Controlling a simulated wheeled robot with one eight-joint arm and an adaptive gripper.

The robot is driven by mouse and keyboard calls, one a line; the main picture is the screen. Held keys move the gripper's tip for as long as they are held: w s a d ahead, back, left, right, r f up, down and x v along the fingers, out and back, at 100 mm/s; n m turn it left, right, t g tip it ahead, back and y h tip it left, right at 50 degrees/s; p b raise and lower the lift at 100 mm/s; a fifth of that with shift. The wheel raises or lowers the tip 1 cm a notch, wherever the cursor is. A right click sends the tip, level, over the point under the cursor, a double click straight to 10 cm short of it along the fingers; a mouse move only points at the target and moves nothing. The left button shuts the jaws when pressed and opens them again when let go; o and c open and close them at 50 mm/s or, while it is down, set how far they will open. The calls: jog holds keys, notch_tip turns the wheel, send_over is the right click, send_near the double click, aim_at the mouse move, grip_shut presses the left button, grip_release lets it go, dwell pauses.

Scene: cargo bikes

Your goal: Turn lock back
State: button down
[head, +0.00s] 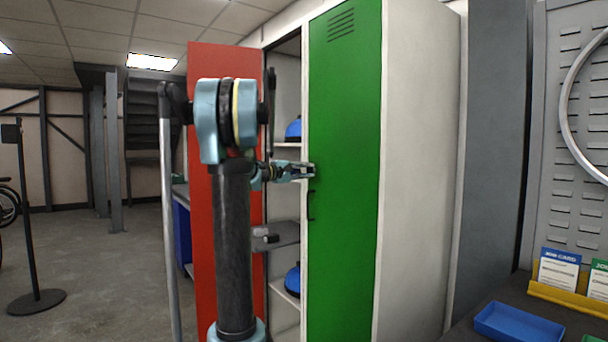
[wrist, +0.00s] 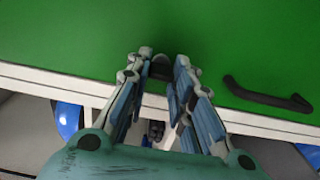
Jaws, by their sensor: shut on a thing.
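The lock (wrist: 159,72) is a small dark piece at the edge of the green locker door (head: 343,150). In the wrist view it sits between my fingertips, which hide most of it. My gripper (head: 312,171) is shut on it, reaching in from the left at the door's left edge. The wrist view shows both fingers (wrist: 163,60) against the green door (wrist: 240,40). The lock's exact turn is hard to tell. A black door handle (head: 311,205) is just below the gripper; it also shows right of the fingers in the wrist view (wrist: 268,97).
A red door (head: 207,150) stands open at the left. Behind my arm, open shelves hold blue rounded things (head: 293,130). A bench with a blue tray (head: 518,323) and a yellow card holder (head: 560,298) is at lower right. The floor at left is mostly clear around a black-based post (head: 37,300).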

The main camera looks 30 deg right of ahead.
jog(key=c, duration=1.4)
grip_release()
jog(key=shift+f, duration=0.1)
jog(key=shift+a, duration=0.15)
jog(key=a, duration=1.1)
jog(key=shift+s+a, duration=0.35)
jog(key=shift+a, duration=0.05)
jog(key=shift+f, duration=0.1)
jog(key=s+a+f+y, duration=0.6)
jog(key=s+a+f, duration=0.4)
jog(key=f, duration=0.3)
jog(key=s+a+f+y, duration=0.6)
jog(key=s+a+f, duration=0.4)
jog(key=a+f, duration=0.2)
jog(key=s+a+f+m+y, duration=0.1)
jog(key=s+a+f+y, duration=0.5)
jog(key=s+a+f, duration=0.4)
notch_tip(320, 180, down, 4)
jog(key=shift+s+a+f+t, duration=0.1)
jog(key=shift+s+a+t, duration=0.25)
jog(key=shift+a, duration=0.35)
